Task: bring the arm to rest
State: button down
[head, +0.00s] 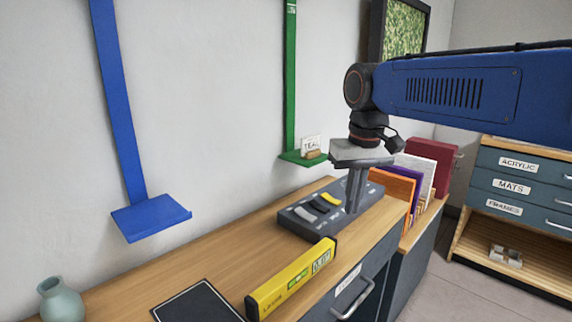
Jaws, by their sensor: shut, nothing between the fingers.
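My gripper (354,191) is in the head view, right of centre, at the end of my blue arm. It points down with its fingers together and nothing between them. It appears above or in front of a dark grey box with yellow and grey controls (310,218) on the wooden counter. I cannot tell how far apart the fingertips and the box are. The fingers hide part of the box.
A yellow level (292,280) and a black panel (197,303) lie on the counter (240,240). A pale green vase (62,301) stands at lower left. Blue (152,218) and green (290,158) wall ledges jut out. Upright folders (397,190) stand behind my gripper.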

jog(key=s+d+f+m+t, duration=0.1)
jog(key=s+d+f, duration=0.5)
jog(key=s+f, duration=0.2)
jog(key=s+d+f+m+t, duration=0.1)
jog(key=s+d+f+t, duration=0.1)
jog(key=s+d+f, duration=0.5)
jog(key=s+f, duration=0.1)
jog(key=s, duration=0.3)
jog(key=shift+s+d+f+t, duration=0.15)
jog(key=shift+d+f+t, duration=0.15)
jog(key=shift+f, duration=0.1)
